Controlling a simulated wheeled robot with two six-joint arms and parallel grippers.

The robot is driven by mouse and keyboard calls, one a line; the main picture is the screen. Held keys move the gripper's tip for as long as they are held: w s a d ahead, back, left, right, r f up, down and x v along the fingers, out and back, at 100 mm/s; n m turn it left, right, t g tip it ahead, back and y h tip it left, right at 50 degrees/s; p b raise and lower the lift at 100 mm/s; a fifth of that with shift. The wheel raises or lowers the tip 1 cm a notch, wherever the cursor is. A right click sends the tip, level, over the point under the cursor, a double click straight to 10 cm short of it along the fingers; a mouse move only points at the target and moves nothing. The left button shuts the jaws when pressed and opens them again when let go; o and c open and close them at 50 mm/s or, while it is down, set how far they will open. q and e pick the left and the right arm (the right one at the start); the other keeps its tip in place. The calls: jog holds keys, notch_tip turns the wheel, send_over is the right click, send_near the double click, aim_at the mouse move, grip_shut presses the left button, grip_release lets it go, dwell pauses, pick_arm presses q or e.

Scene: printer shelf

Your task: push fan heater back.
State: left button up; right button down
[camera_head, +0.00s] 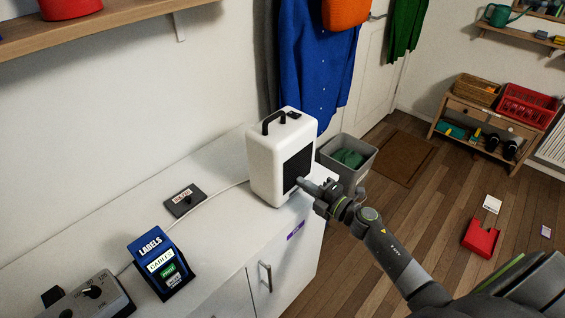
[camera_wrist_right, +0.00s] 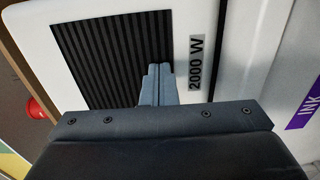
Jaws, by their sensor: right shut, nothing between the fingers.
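The fan heater (camera_head: 266,150) is a white upright box with a black handle on top and a dark front grille. It stands near the right end of the white cabinet top (camera_head: 215,213). My right gripper (camera_head: 303,183) is shut and empty, with its fingertips at the lower part of the grille. In the right wrist view the shut fingertips (camera_wrist_right: 157,72) lie over the black ribbed grille (camera_wrist_right: 100,60), beside a "2000 W" label (camera_wrist_right: 195,62). I cannot tell for sure whether they touch it. My left gripper is not in view.
A dark plate (camera_head: 185,200) with a cord lies left of the heater. A blue labels box (camera_head: 160,262) and a grey device with a knob (camera_head: 92,297) stand nearer. A grey bin (camera_head: 348,160) is on the floor behind the cabinet's right end.

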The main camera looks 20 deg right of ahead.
jog(key=shift+x, duration=1.4)
dwell(0.5)
jog(key=shift+x, duration=2.7)
jog(key=shift+b+x, duration=0.9)
jog(key=shift+x, duration=2.4)
